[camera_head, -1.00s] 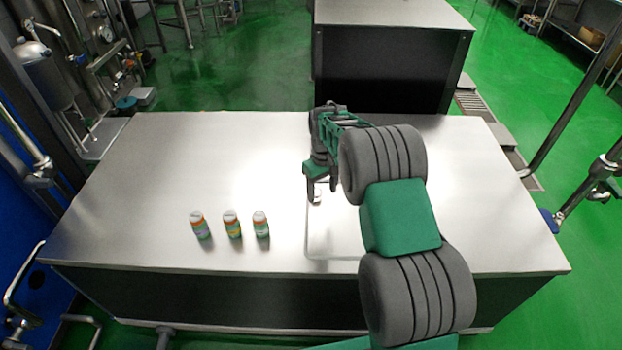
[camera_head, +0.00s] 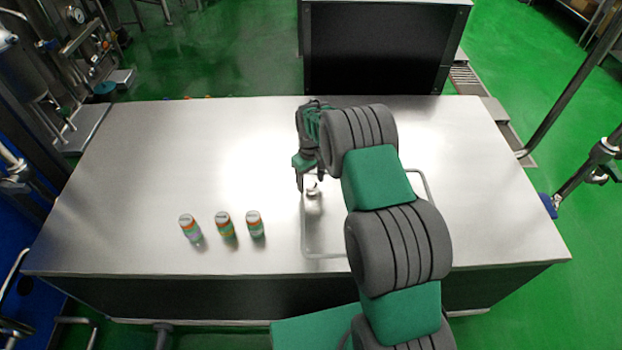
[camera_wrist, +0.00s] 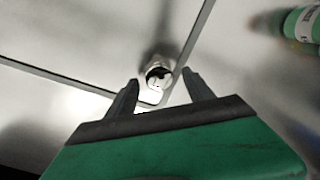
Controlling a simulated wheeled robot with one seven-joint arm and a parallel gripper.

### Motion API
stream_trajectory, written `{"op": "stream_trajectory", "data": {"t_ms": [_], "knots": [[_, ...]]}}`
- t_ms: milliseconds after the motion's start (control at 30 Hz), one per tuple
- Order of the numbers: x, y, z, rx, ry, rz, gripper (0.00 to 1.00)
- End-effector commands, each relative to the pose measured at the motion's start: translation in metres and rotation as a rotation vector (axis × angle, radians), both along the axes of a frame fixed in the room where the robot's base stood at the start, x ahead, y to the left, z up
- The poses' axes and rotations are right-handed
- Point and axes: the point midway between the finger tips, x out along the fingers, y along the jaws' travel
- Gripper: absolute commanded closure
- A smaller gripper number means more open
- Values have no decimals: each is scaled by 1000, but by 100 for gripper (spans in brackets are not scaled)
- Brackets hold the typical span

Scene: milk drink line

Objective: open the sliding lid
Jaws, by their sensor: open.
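The sliding lid (camera_head: 303,228) is a flat, pale panel with a thin rounded rim, lying at the table's middle right; my arm covers much of it. A small metallic knob (camera_head: 312,191) stands near its left edge. In the wrist view the knob (camera_wrist: 158,75) is just ahead of and between the fingertips, near a corner of the lid's rim (camera_wrist: 70,82). My gripper (camera_head: 310,183) is over the lid's left edge, pointing down. In the wrist view my gripper (camera_wrist: 160,84) is open, with a finger on each side of the knob and no clear contact.
Three small bottles with orange and green labels stand left of the lid: left (camera_head: 190,228), middle (camera_head: 226,226) and right (camera_head: 255,224). One bottle (camera_wrist: 305,25) shows at the wrist view's upper right. The steel table (camera_head: 130,170) is otherwise clear on its left and far right.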

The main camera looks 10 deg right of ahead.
Motion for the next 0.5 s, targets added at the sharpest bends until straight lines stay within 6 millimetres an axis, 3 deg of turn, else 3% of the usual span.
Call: {"op": "stream_trajectory", "data": {"t_ms": [200, 500], "knots": [[0, -1, -2, 0, 0, -2, 39], [0, -2, -1, 0, 0, -3, 63]]}}
